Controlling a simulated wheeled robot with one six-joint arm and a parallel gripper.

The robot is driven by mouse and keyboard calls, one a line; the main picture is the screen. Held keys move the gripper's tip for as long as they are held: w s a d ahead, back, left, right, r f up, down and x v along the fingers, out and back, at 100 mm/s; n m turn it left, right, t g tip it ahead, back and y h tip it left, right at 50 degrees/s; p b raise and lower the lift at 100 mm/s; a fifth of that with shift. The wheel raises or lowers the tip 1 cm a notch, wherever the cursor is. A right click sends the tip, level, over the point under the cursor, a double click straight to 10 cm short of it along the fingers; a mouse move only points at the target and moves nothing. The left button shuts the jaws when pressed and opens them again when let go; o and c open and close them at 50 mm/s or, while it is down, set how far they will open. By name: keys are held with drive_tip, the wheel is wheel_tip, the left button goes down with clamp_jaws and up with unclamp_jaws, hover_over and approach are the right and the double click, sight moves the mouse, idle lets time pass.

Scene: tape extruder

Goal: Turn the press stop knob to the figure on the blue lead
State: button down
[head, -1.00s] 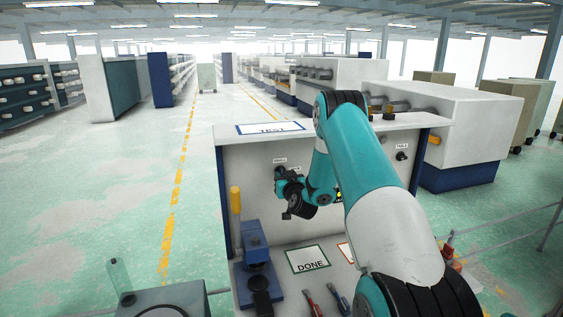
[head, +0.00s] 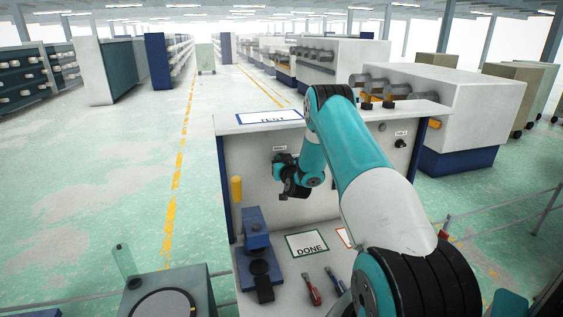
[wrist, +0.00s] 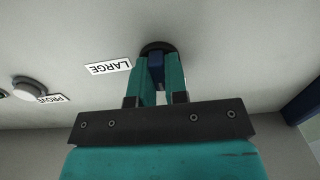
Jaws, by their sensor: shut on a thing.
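In the wrist view the two teal fingers of my gripper (wrist: 160,78) point at the pale panel. They are shut on a blue part (wrist: 156,70) standing on a dark round base (wrist: 157,47) at the panel. I cannot tell whether it is a knob or a lead's plug. No figure on a lead is readable.
A pale round knob (wrist: 28,88) is by a "PROVE" label (wrist: 52,98). A black knob (head: 400,143) is at the panel's right. A blue stand (head: 256,240), a "DONE" card (head: 307,244) and a red-handled tool (head: 313,295) are on the bench. A yellow post (head: 237,190) stands left.

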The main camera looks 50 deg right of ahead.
drive_tip(key=shift+b, duration=0.35)
drive_tip(key=m+b, duration=0.2)
drive_tip(key=m, duration=0.1)
drive_tip(key=shift+f+b, duration=0.2)
drive_tip(key=shift+b, duration=0.1)
drive_tip(key=m+b, duration=0.4)
drive_tip(key=m, duration=0.1)
drive_tip(key=shift+d+m, duration=0.1)
drive_tip(key=shift+m, duration=0.2)
drive_tip(key=m+b, duration=0.2)
drive_tip(key=m, duration=0.2)
drive_tip(key=shift+s+m+b, duration=0.1)
drive_tip(key=shift+m+b, duration=0.9)
drive_tip(key=shift+m, duration=1.5)
drive_tip(key=c, duration=1.1)
unclamp_jaws()
drive_tip(key=shift+c, duration=0.2)
